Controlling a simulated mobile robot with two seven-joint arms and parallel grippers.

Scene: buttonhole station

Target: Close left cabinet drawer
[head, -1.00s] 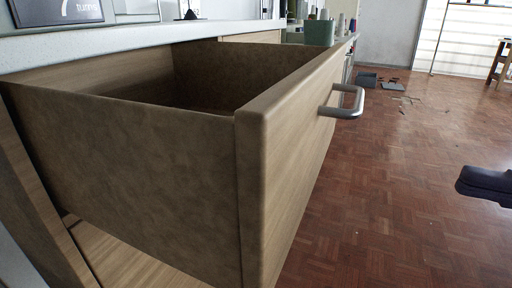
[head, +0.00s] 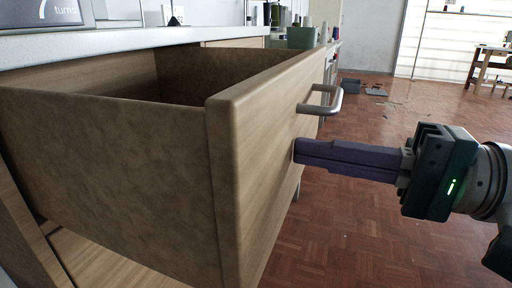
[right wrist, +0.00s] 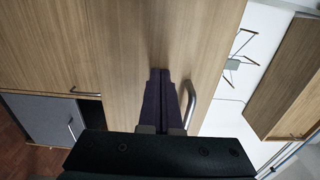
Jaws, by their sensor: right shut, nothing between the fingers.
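The wooden drawer (head: 120,165) is pulled well out from under the counter, and its inside looks empty where I can see it. Its front panel (head: 243,165) carries a grey metal bar handle (head: 322,103). My right gripper (head: 298,151) is shut and empty, its purple fingertips at the front panel just below the handle, seemingly touching it. In the right wrist view the shut fingers (right wrist: 160,80) point at the wood of the drawer front (right wrist: 125,50), with the handle (right wrist: 190,105) beside them on the right. My left gripper is not in view.
The white counter (head: 120,45) runs above the drawer, with a green box (head: 300,38) and bottles further along. A grey box (head: 350,86) and small scraps lie on the far parquet floor. The floor (head: 400,120) right of the drawer is otherwise clear.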

